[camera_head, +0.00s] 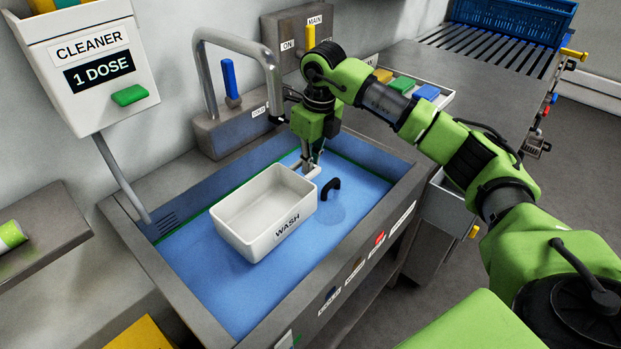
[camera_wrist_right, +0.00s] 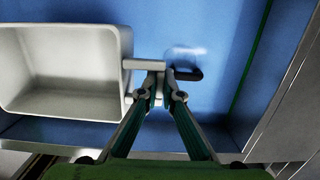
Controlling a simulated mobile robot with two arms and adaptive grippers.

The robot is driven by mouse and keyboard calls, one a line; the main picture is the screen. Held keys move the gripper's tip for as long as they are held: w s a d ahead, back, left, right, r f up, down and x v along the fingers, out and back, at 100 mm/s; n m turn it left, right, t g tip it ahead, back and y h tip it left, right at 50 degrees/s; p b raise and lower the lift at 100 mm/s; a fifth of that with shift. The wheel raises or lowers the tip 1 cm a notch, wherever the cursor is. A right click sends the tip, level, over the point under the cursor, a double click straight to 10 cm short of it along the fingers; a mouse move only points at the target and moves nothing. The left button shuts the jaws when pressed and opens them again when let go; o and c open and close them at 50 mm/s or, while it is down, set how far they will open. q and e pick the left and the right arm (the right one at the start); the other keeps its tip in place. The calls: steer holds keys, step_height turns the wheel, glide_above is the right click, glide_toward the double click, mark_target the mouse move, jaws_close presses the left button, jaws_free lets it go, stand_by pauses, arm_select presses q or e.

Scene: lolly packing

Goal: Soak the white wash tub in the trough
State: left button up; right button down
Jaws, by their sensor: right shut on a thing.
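The white wash tub (camera_head: 263,216), marked WASH, sits inside the trough (camera_head: 386,215), upright and empty as far as I see. Around it is a flat blue surface (camera_head: 205,285); I cannot tell whether this is water or the trough's floor. My right gripper (camera_head: 309,171) is at the tub's right end, shut on its handle. In the right wrist view the fingertips (camera_wrist_right: 161,94) close at the handle (camera_wrist_right: 144,64), beside the tub (camera_wrist_right: 65,70). My left gripper is out of view.
A black hooked handle (camera_head: 331,188) stands just right of the tub. A curved tap (camera_head: 235,44) with a blue lever (camera_head: 230,78) is behind the trough. The cleaner dispenser (camera_head: 97,68) hangs at left, its pipe reaching the trough.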

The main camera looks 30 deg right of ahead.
steer(key=shift+r, duration=0.75)
steer(key=shift+r+p, duration=3.25)
steer(key=shift+r, duration=0.9)
steer(key=shift+f, duration=0.1)
